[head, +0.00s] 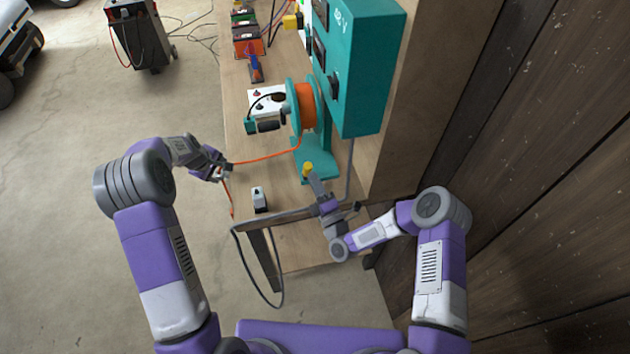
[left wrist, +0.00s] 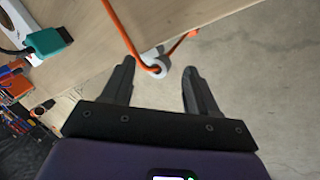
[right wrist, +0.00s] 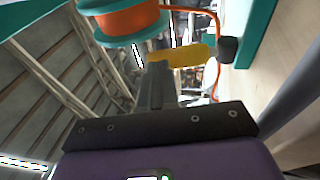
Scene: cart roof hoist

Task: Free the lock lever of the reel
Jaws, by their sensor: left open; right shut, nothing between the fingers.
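The teal reel (head: 293,103) with orange cable wound on it stands on the wooden bench beside the teal box. The yellow lock lever (head: 307,168) sticks up near the foot of the reel's stand. My right gripper (head: 314,180) is shut and empty, its tips right at the lever. In the right wrist view the yellow lever (right wrist: 185,55) lies just beyond the fingertips; whether they touch, I cannot tell. My left gripper (head: 225,166) is open at the bench's left edge. In the left wrist view the orange cable (left wrist: 122,28) passes through a white ring (left wrist: 153,66) between or just beyond its fingers.
The teal box (head: 365,70) stands close at the right of the reel. A small grey switch block (head: 259,198) sits near the bench's front edge. A grey cable (head: 240,255) hangs off the front. Coloured blocks (head: 248,40) stand further back.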

